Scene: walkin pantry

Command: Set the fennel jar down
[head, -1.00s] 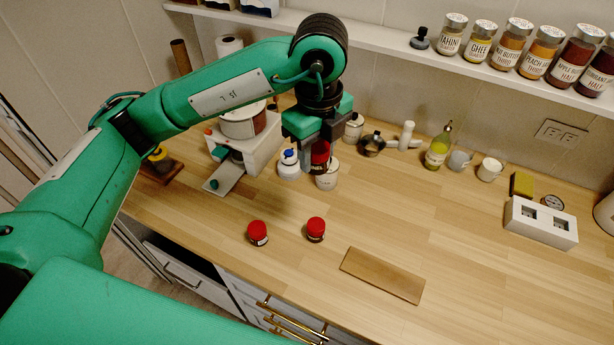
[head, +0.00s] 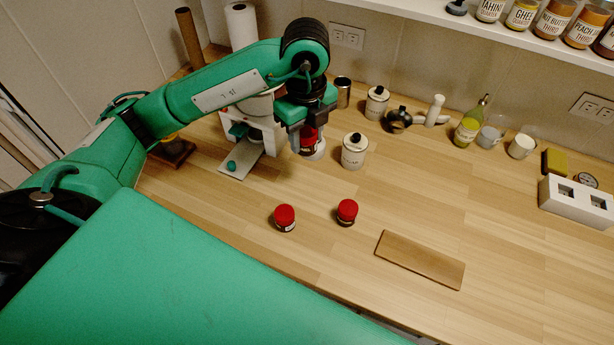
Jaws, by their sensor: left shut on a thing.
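My left gripper (head: 303,128) is shut on a small dark jar with a red lid (head: 308,141), left of a white canister. The jar's label is too small to read, so I cannot confirm it is the fennel jar. Two similar red-lidded jars, a left one (head: 285,218) and a right one (head: 347,212), stand apart on the counter nearer me. My right gripper is out of view.
The white canister (head: 354,151) stands right of the held jar, and a white machine (head: 262,125) left of it. A wooden board (head: 420,260) lies at the front right. A white block with square openings (head: 577,202) is far right. The middle counter is clear.

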